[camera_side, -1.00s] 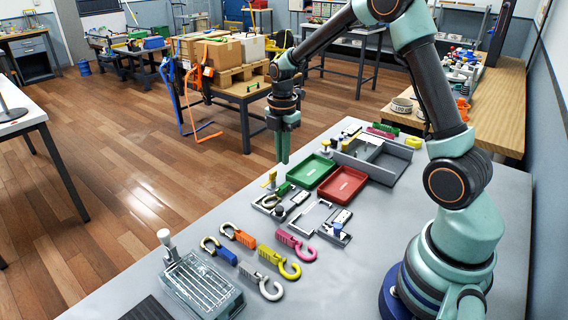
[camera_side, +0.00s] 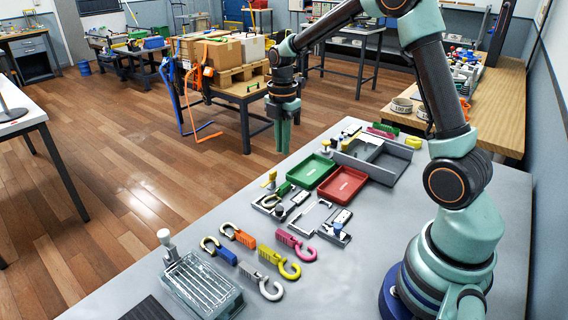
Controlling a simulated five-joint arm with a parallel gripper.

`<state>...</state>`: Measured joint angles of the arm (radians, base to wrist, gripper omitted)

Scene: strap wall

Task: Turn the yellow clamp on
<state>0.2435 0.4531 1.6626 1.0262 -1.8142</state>
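A small yellow piece that looks like the yellow clamp (camera_side: 271,176) stands at the left end of the small fixtures on the grey table (camera_side: 370,240), left of the green tray. Its exact position, on or off, is too small to tell. My gripper (camera_side: 284,148) points down and hangs in the air above and behind this piece, apart from it. I see nothing held in it. Its fingers look close together from this side, and any gap between them cannot be made out.
A green tray (camera_side: 311,168), a red tray (camera_side: 343,184) and a grey bin (camera_side: 378,160) stand to the right. Several hooks, including a yellow hook (camera_side: 281,262), lie in front. A clear-topped box (camera_side: 203,287) stands at the front left. The right front table is bare.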

